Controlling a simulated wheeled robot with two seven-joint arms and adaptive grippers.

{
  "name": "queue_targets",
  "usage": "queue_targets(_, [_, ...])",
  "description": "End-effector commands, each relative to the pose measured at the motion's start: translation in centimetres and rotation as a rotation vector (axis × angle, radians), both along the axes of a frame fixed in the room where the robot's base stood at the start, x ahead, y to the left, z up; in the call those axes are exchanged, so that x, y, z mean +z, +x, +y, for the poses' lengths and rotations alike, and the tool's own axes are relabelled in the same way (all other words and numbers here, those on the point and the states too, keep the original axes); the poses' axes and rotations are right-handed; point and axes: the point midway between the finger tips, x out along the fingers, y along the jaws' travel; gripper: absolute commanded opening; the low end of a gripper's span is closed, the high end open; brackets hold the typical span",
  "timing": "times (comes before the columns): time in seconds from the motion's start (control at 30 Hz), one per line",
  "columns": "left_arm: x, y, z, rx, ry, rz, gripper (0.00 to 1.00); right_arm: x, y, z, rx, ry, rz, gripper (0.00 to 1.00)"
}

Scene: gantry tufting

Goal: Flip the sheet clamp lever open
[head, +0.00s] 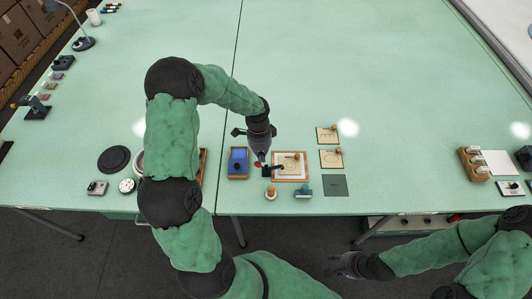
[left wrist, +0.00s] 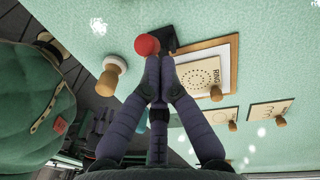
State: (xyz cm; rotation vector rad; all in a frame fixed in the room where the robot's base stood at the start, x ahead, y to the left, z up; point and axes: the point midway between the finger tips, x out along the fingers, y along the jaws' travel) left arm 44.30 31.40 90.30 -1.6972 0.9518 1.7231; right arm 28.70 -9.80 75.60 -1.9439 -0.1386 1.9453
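The sheet clamp (head: 267,171) is a small black piece at the left edge of a wooden board (head: 305,179) that bears a white sheet. Its lever ends in a red knob (head: 257,164). In the left wrist view the red knob (left wrist: 146,45) stands just beyond the fingertips, beside the black clamp (left wrist: 172,36). My left gripper (head: 262,158) points down over the clamp, and its fingers (left wrist: 160,68) are together with nothing seen between them. I cannot tell whether they touch the knob. My right gripper (head: 336,264) is in front of the table, low and away from the clamp.
A blue pad in a wooden tray (head: 238,163) lies left of the board. A wooden-knobbed stamp (head: 271,193) and a teal stamp (head: 303,192) stand in front. Cards (head: 331,158) and a dark green square (head: 333,186) lie to the right. The table's far middle is clear.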

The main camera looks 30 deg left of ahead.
Motion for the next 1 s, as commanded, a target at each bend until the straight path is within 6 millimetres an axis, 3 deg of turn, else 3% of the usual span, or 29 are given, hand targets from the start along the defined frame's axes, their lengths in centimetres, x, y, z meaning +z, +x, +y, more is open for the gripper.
queue_targets(0.2, [-0.3, -0.7, 1.0, 0.004, -0.116, -0.068, 0.00, 1.2, 0.0, 0.0, 0.000, 0.000, 0.000, 0.40])
queue_targets(1.0, [-1.9, -1.8, 2.9, -0.002, -0.111, -0.066, 0.00, 1.0, 0.0, 0.0, 0.000, 0.000, 0.000, 0.40])
